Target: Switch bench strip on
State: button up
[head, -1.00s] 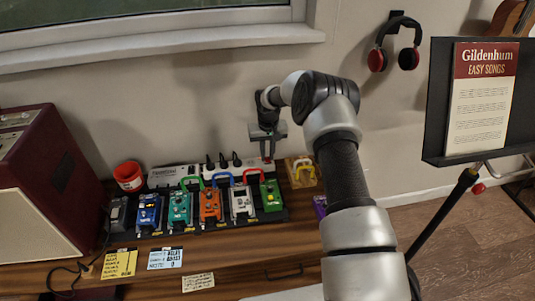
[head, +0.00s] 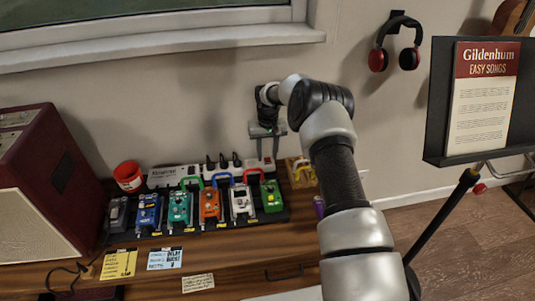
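The bench strip is a long white power strip (head: 178,174) at the back of the bench, behind the pedals, with several black plugs (head: 223,161) in it. A small red part (head: 267,161) shows at its right end, likely its switch; whether it is on or off is too small to tell. My gripper (head: 267,145) is just above that right end, pointing down. Its fingers look thin and small, and I cannot tell whether they are apart or touching the strip.
A pedalboard with several coloured pedals (head: 210,204) stands in front of the strip. A wooden block with yellow parts (head: 302,172) is to the right. The wall is close behind.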

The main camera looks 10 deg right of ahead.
aim_at(268, 161)
notch_tip(268, 161, up, 17)
jog(key=s+p, duration=0.1)
jog(key=p, duration=0.2)
